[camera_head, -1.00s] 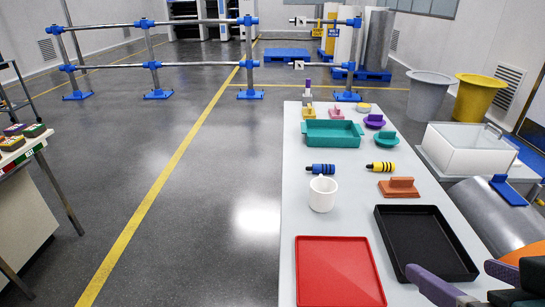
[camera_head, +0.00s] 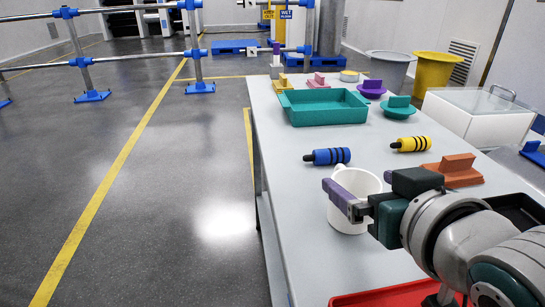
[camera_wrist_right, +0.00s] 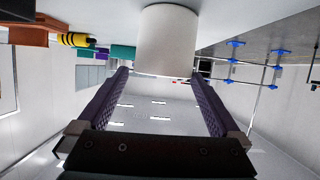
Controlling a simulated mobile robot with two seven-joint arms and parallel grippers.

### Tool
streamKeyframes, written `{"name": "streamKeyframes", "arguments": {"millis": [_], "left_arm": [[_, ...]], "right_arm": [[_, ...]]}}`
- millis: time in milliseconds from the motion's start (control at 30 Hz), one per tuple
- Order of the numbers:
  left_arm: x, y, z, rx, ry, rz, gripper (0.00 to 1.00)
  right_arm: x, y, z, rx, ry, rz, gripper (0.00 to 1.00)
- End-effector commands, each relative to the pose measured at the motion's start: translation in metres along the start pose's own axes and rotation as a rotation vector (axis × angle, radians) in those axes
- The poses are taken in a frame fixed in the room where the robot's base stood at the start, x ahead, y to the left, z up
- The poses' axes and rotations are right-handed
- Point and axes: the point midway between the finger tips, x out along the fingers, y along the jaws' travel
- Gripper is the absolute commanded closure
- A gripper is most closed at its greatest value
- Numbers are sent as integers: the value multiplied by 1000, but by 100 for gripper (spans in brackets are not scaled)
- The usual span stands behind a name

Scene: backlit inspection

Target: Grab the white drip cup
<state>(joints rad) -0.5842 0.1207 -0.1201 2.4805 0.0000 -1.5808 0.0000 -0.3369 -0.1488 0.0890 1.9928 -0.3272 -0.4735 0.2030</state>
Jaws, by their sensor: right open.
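The white drip cup (camera_head: 352,182) stands upright on the grey table, with its handle at the top left of its rim. My right gripper (camera_head: 362,192) is in front of it in the head view and hides part of its side. In the right wrist view, which is upside down, the cup (camera_wrist_right: 167,40) is just beyond the two open purple fingers (camera_wrist_right: 156,76), roughly in line with the gap. The gripper is empty. Whether a finger touches the cup cannot be told. My left gripper is out of view.
Behind the cup are a blue ringed cylinder (camera_head: 327,156), a yellow one (camera_head: 411,144) and a teal tray (camera_head: 323,107). An orange block (camera_head: 455,171) is to the right. A red tray (camera_head: 385,297) is in front, and a black tray (camera_head: 520,209) is partly behind my arm.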

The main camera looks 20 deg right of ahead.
Motion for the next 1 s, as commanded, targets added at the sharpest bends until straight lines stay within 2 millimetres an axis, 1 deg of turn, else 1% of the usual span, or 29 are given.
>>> {"name": "streamKeyframes", "arguments": {"millis": [67,233,333,433,667,1000], "left_arm": [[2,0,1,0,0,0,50],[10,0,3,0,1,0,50],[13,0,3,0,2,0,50],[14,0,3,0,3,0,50],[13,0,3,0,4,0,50],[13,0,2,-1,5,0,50]], "right_arm": [[7,0,2,0,0,0,0],[34,-3,7,-1,1,0,0],[47,-3,6,-1,1,-1,0],[53,-3,6,-1,0,-1,0],[54,-3,6,0,-1,-1,1],[53,-3,6,0,-1,-1,39]]}}
